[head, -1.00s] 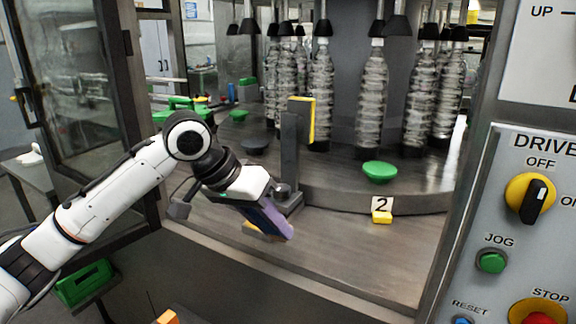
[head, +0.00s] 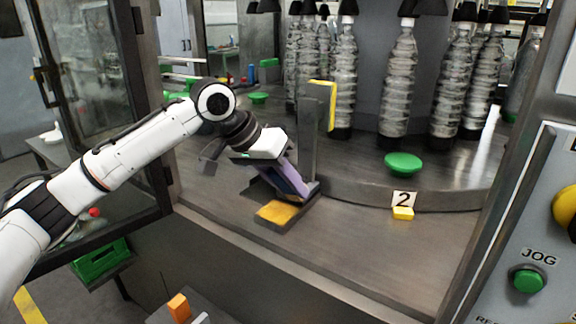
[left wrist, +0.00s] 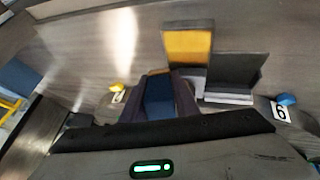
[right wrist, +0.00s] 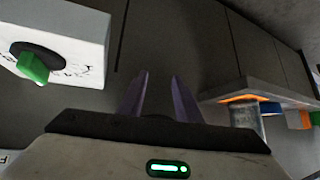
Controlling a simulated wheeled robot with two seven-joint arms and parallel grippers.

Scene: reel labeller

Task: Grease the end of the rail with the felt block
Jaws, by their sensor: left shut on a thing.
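My left gripper (head: 298,188) is shut on a dark blue block, taken as the felt block (left wrist: 158,95), with a tan edge at its far end. In the head view the fingers hide most of it. The gripper slants down beside the foot of a grey upright post (head: 309,130) with a yellow-faced plate (head: 328,105). A yellow pad (head: 278,212) in a dark tray lies just in front of the gripper; the left wrist view shows this pad (left wrist: 188,46) too. Which part is the rail is unclear. My right gripper (right wrist: 158,100) is open and empty.
Clear ribbed bottles (head: 398,90) stand on the round table behind. A green dome (head: 403,164) and a number 2 tag (head: 403,199) are to the right. A control panel (head: 540,240) bounds the right side, an open door (head: 95,110) the left. The front deck is mostly bare.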

